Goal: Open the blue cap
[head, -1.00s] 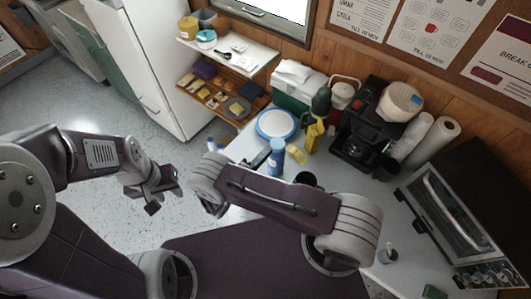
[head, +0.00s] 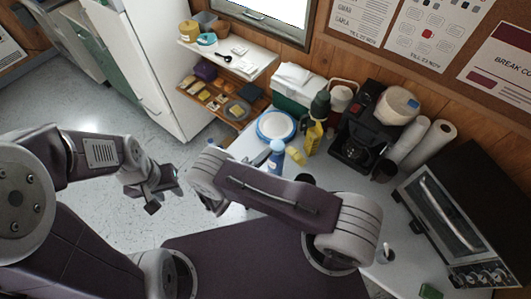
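A blue bottle (head: 275,163) stands on the light worktop near the middle of the head view, with its blue cap (head: 277,146) at the top. My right arm's links pass in front of the worktop, just below and left of the bottle. My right gripper is mostly hidden behind them; a dark part shows close to the bottle's left side, and I cannot tell if it touches. My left gripper (head: 165,192) is over the floor at the left, away from the bottle; its fingers look apart and empty.
A yellow sponge (head: 296,154), yellow bottle (head: 313,138) and round blue-rimmed plate (head: 276,124) are close to the bottle. A coffee maker (head: 358,140), paper rolls (head: 436,138) and toaster oven (head: 440,215) crowd the right. A shelf (head: 222,97) stands behind on the left.

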